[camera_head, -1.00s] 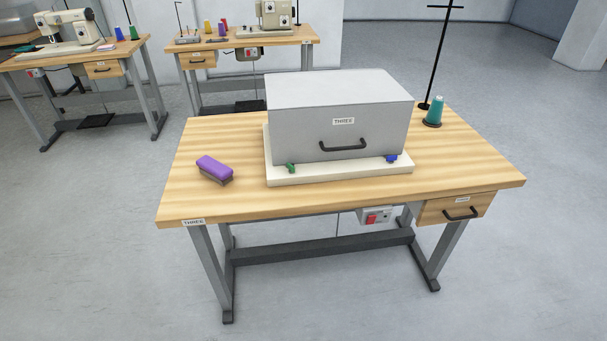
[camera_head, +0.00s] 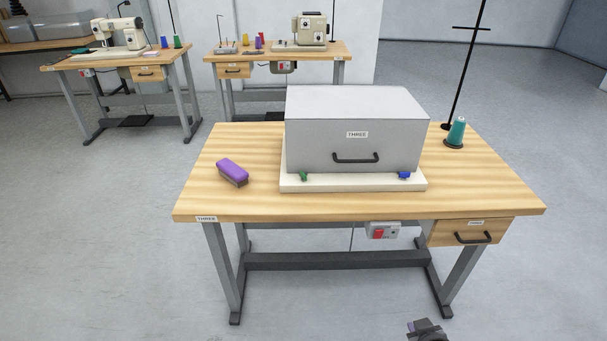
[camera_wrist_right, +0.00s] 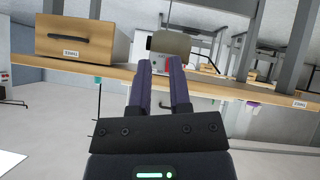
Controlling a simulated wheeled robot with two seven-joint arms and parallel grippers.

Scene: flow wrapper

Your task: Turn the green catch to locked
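The green catch (camera_head: 303,176) sits at the front left of the white base (camera_head: 350,184), below the grey cover (camera_head: 350,148) labelled THREE. It is small, and its exact turn cannot be told. A blue catch (camera_head: 404,175) sits at the front right of the base. My right gripper (camera_wrist_right: 160,68) is open and empty in the right wrist view, its two dark fingers apart. Part of my right gripper (camera_head: 427,330) shows at the bottom edge of the head view, in front of and below the table, far from the green catch. My left gripper is not in view.
A purple brush (camera_head: 232,171) lies on the wooden table (camera_head: 225,200) left of the base. A teal thread spool (camera_head: 456,132) and a black thread stand (camera_head: 461,80) are at the back right. A drawer (camera_head: 470,233) hangs below the right front edge. The front floor is clear.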

